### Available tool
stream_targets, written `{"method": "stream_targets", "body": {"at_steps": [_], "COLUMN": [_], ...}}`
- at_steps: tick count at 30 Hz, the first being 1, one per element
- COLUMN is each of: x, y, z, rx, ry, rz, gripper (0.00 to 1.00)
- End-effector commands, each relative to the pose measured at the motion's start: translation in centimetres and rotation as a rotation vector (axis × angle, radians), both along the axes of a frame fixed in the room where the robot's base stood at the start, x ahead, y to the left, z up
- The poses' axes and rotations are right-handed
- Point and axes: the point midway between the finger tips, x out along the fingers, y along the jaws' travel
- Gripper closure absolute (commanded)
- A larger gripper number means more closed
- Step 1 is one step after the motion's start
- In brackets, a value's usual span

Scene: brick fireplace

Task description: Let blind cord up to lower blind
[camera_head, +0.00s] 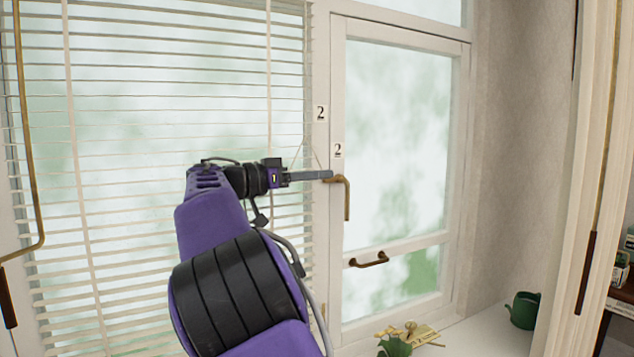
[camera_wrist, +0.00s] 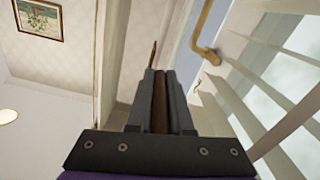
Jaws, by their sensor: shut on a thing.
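The white slatted blind (camera_head: 170,142) hangs lowered over the left window, its slats tilted open with glass showing between them. Its slats also show at the right of the wrist view (camera_wrist: 282,85). My gripper (camera_head: 322,175) is level at the blind's right edge, its tips beside the brass window handle (camera_head: 346,197). In the wrist view my gripper (camera_wrist: 160,74) is shut on a brown, rod-like piece, probably the pull of the blind cord (camera_wrist: 160,103). Thin cord lines (camera_head: 308,148) run down toward the fingers. Most of the pull is hidden by them.
A closed casement window (camera_head: 395,130) with a lower brass handle (camera_head: 369,260) stands right of the blind. On the sill are a green watering can (camera_head: 524,310) and a green plant item (camera_head: 396,346). A wall edge and shelf (camera_head: 622,300) bound the right side.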

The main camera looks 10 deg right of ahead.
Motion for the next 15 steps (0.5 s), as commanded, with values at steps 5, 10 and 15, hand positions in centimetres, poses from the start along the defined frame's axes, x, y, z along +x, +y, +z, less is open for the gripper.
{"method": "stream_targets", "body": {"at_steps": [5,10,15], "x": [-0.01,-0.01,0.0], "y": [-0.01,-0.01,0.0], "z": [0.02,-0.02,-0.05], "rx": [0.0,0.0,0.0], "ry": [0.0,0.0,0.0], "rz": [-0.001,-0.001,0.0], "gripper": [1.0,0.67,0.52]}}
